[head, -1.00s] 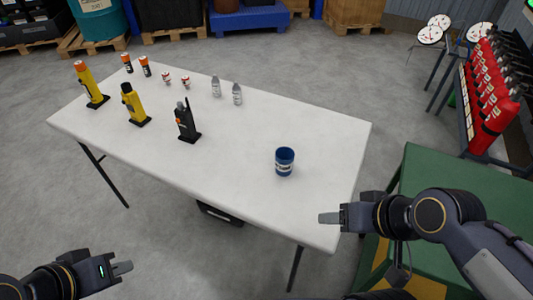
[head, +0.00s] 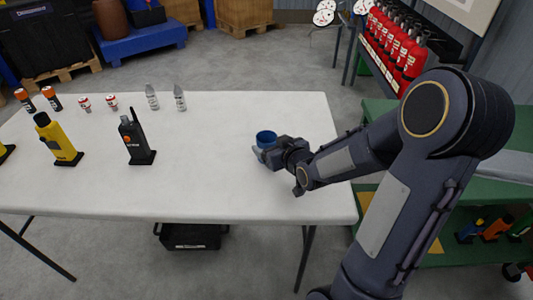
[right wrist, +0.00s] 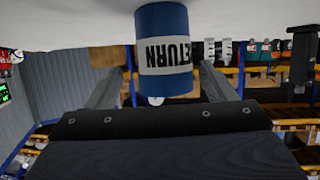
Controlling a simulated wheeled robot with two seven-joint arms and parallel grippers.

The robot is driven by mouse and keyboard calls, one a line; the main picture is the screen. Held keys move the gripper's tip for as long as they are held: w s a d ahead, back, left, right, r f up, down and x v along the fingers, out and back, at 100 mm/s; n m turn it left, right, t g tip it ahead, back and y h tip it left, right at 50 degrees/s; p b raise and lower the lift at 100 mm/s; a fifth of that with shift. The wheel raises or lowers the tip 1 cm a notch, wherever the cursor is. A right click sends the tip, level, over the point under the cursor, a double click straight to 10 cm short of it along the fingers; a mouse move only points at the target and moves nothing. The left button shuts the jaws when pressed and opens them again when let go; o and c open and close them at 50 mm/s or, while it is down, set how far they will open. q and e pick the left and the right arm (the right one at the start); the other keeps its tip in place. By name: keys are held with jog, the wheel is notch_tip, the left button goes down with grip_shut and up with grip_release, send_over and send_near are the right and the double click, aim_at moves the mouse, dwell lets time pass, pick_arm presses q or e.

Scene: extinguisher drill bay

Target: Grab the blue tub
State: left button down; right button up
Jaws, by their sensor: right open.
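The blue tub (head: 266,138) stands on the white table (head: 220,195), near its right end. In the right wrist view the tub (right wrist: 163,22) appears inverted, blue with a white band lettered "RETURN". My right gripper (head: 264,154) is at the tub, its lower part hidden behind the gripper in the head view. In the right wrist view the open fingers lie to either side of the tub, with visible gaps; I see no grip on it. My left gripper is out of view.
A black radio (head: 136,140), a yellow device (head: 57,141), two grey bottles (head: 180,98) and small red-white items (head: 111,102) stand further left on the table. A green bench (head: 385,108) is at the right. The table's front middle is clear.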

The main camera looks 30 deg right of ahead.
aim_at(263, 140)
jog(key=x, duration=0.4)
jog(key=shift+w+a, duration=0.3)
jog(key=shift+w, duration=0.05)
jog(key=c, duration=1.2)
